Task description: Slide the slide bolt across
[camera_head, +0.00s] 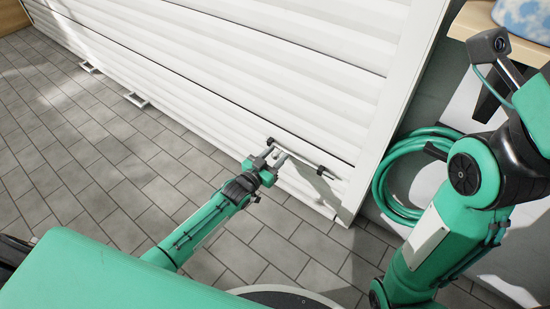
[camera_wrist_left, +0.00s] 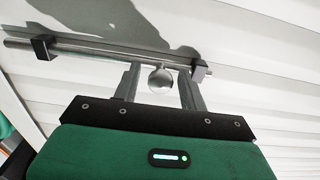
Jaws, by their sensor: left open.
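The slide bolt (camera_head: 305,155) is a thin grey rod in dark brackets, low on the white roller shutter. In the left wrist view the rod (camera_wrist_left: 105,53) runs through two black brackets, and its round grey knob (camera_wrist_left: 161,80) hangs below it near the right-hand bracket. My left gripper (camera_head: 276,155) is at the bolt's left end in the head view. Its open fingers (camera_wrist_left: 159,76) stand on either side of the knob, with a visible gap on each side. In the head view the gripper hides the knob.
The white shutter (camera_head: 260,60) fills the upper middle, with its frame post (camera_head: 395,100) at the right. A coiled green hose (camera_head: 385,185) hangs beyond the post. Two small handles sit low on the shutter at left. The paved floor (camera_head: 110,170) is clear.

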